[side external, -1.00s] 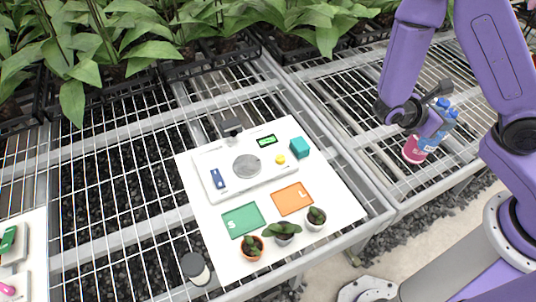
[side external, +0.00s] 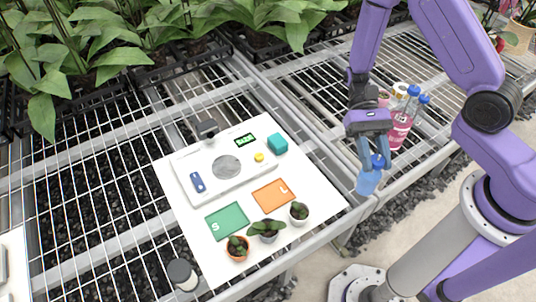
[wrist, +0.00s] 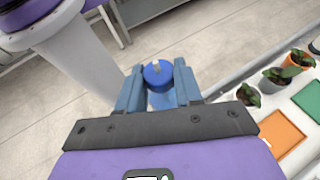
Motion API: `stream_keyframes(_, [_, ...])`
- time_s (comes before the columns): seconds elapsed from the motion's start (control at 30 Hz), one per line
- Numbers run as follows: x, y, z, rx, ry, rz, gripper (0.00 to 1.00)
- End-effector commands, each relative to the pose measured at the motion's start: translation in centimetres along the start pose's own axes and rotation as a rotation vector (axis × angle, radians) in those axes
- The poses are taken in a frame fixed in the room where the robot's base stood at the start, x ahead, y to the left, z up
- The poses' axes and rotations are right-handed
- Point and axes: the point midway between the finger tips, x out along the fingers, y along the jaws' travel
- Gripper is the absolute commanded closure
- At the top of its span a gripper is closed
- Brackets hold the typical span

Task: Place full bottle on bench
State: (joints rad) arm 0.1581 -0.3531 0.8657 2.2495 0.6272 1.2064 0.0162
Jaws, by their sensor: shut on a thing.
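My gripper (side external: 373,157) is shut on a small bottle with a blue cap and a light blue body (side external: 368,183). In the side view it hangs roughly upright near the front rail of the wire bench (side external: 330,95), right of the white board. I cannot tell how far it is above the rail or whether it touches anything. In the wrist view the blue cap (wrist: 158,75) sits between the two blue fingers, with the floor beyond. How full the bottle is cannot be made out.
Pink bottles with blue caps (side external: 401,128) stand on the bench behind my gripper. The white board (side external: 325,196) holds a scale (side external: 205,182), green (side external: 228,222) and orange (side external: 274,196) squares, a teal block (side external: 278,144) and three small potted plants (side external: 268,229). A dark-capped jar (side external: 182,274) stands at the front.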

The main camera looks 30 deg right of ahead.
Motion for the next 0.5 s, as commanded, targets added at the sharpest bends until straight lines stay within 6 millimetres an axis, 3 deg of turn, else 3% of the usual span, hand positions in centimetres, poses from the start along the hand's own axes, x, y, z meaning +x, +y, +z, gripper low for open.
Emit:
stream_keyframes(0.2, [-3.1, -5.4, -1.8, 0.144, 0.0, -0.355, 1.0])
stream_keyframes(0.5, [-6.6, -8.6, -3.3, 0.243, -0.002, -0.598, 1.0])
